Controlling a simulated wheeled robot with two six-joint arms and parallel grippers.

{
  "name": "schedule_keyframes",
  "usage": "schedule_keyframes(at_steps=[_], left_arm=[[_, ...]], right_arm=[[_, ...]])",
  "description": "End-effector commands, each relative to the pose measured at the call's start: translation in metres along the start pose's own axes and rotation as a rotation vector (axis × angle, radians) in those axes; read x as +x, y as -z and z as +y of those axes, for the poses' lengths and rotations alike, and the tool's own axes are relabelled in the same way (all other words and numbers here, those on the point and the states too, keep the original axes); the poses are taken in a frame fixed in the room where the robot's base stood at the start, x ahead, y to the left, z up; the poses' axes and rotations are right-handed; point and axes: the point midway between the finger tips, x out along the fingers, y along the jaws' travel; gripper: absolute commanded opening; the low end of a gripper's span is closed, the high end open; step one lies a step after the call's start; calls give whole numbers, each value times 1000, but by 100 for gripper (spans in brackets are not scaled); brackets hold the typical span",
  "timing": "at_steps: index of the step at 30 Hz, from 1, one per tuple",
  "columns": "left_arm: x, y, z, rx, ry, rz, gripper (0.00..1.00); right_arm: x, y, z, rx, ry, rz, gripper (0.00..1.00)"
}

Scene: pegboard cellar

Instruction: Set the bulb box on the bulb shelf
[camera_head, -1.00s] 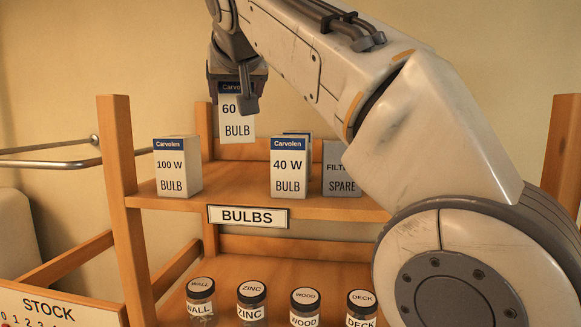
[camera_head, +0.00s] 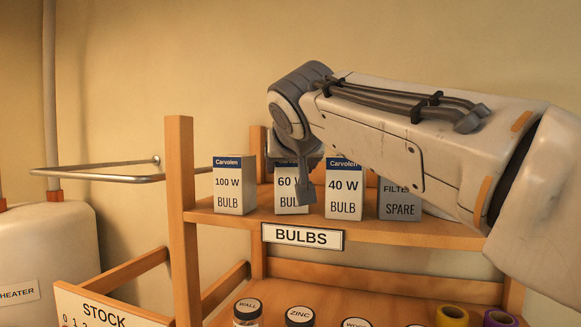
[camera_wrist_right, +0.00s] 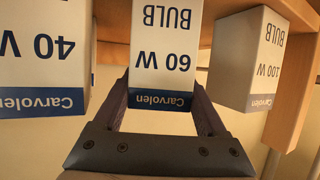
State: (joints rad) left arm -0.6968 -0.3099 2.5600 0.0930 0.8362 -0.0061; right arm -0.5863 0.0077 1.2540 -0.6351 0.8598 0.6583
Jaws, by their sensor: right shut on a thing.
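The 60 W bulb box (camera_head: 287,192), white with a blue Carvolen band, stands upright at the bulb shelf (camera_head: 381,227), between the 100 W box (camera_head: 228,188) and the 40 W box (camera_head: 344,190). Its base looks level with the board; I cannot tell for certain whether it touches. My right gripper (camera_head: 296,163) is shut on its upper part from above and partly hides its front. In the right wrist view the 60 W box (camera_wrist_right: 164,48) sits between both fingers, with a gap to each neighbour. My left gripper is not in view.
A grey filter spare box (camera_head: 399,201) stands right of the 40 W box, close to my right forearm. A BULBS sign (camera_head: 303,237) is on the shelf's front edge. Several lidded jars (camera_head: 248,310) are on the lower level. A wooden post (camera_head: 180,220) rises at the left.

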Motion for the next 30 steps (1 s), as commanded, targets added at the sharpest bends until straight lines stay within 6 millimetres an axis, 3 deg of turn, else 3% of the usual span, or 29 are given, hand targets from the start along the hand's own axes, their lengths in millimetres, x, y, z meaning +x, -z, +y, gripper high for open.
schedule_keyframes(at_steps=[5,6,19,30], left_arm=[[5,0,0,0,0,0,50],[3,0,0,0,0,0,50],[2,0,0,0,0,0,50],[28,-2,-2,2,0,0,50]], right_arm=[[2,-4,0,0,0,0,9],[1,-3,0,0,0,0,86],[-3,0,-1,0,2,1,87],[-78,-1,-2,0,7,4,87]])
